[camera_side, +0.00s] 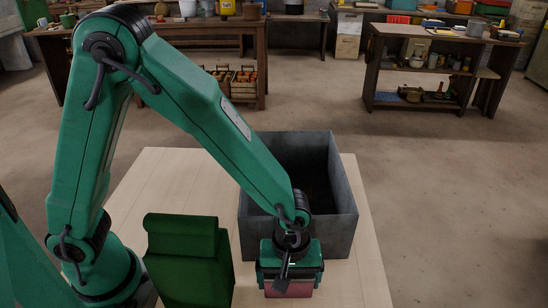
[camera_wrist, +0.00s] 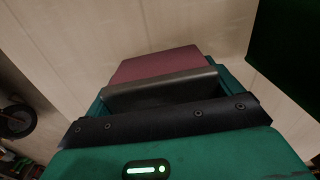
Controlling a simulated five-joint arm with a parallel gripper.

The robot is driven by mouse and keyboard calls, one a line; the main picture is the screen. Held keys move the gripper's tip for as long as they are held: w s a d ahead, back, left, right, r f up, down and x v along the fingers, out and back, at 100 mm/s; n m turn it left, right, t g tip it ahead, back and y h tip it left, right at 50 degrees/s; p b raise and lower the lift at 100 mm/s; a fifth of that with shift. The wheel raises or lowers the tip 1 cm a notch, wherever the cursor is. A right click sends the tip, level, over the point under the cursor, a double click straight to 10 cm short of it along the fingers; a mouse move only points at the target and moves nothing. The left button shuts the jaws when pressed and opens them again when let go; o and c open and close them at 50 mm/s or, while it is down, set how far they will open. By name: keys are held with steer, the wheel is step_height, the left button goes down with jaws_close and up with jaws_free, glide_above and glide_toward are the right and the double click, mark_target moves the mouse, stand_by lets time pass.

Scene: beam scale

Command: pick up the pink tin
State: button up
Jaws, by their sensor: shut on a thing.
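The pink tin (camera_side: 292,289) is at the front of the table in the side view, directly below my gripper (camera_side: 289,272). In the wrist view the tin (camera_wrist: 160,63) shows as a dull pink block beyond the dark finger bar of my gripper (camera_wrist: 160,95). My gripper is shut on the tin, and its jaws hide much of it. I cannot tell whether the tin touches the table top.
A grey open-topped box (camera_side: 341,205) stands just behind my gripper, its inside dark. A dark green upright object (camera_side: 188,262) stands to the left. The pale wooden table (camera_side: 368,268) has bare room along its right side. Shelves and benches stand far behind.

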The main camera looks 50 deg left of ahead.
steer(key=shift+r, duration=0.15)
steer(key=shift+r, duration=0.85)
step_height(320, 180, up, 2)
steer(key=shift+r, duration=0.15)
steer(key=s+d+r, duration=0.4)
steer(key=s+r, duration=0.2)
steer(key=s, duration=0.4)
steer(key=shift+s+d+r, duration=0.25)
steer(key=shift+s+r, duration=0.1)
steer(key=shift+s, duration=0.05)
